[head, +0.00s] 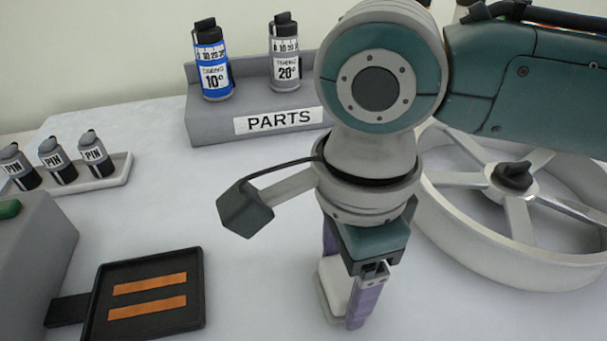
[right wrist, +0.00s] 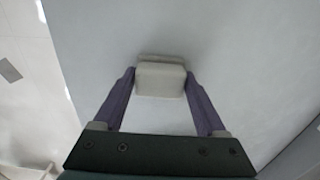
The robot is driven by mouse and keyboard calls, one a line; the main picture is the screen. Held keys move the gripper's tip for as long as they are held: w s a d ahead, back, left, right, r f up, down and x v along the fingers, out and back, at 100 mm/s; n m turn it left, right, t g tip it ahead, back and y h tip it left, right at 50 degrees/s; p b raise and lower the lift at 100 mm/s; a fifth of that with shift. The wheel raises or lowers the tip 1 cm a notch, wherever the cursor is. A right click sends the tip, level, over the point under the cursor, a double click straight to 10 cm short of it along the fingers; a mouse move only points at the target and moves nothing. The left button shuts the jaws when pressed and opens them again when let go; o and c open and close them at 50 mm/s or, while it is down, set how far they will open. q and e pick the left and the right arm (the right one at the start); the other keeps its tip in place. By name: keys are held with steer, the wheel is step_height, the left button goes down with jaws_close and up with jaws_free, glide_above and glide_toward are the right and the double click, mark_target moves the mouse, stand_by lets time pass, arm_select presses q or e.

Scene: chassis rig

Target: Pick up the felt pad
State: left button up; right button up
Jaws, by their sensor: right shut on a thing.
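The felt pad (head: 332,284) is a small off-white block low in the middle of the head view. It also shows in the right wrist view (right wrist: 160,80), between the fingertips. My right gripper (head: 345,292) points down with its purple fingers on either side of the pad. In the right wrist view the gripper (right wrist: 160,84) is shut on the pad. The near finger hides part of the pad in the head view. I cannot tell whether the pad touches the table. My left gripper is not in view.
A grey PARTS stand (head: 215,118) holds two canisters at the back. A tray (head: 118,178) of PIN canisters stands at the left. A black tray (head: 150,263) with two orange strips lies at the front left. A large spoked wheel (head: 555,255) lies at the right.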

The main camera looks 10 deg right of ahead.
mark_target(343, 276)
steer(key=shift+r, duration=0.1)
arm_select(q)
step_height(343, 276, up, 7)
steer(key=p, duration=0.6)
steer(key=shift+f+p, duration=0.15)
steer(key=shift+p, duration=0.2)
arm_select(e)
step_height(343, 276, up, 20)
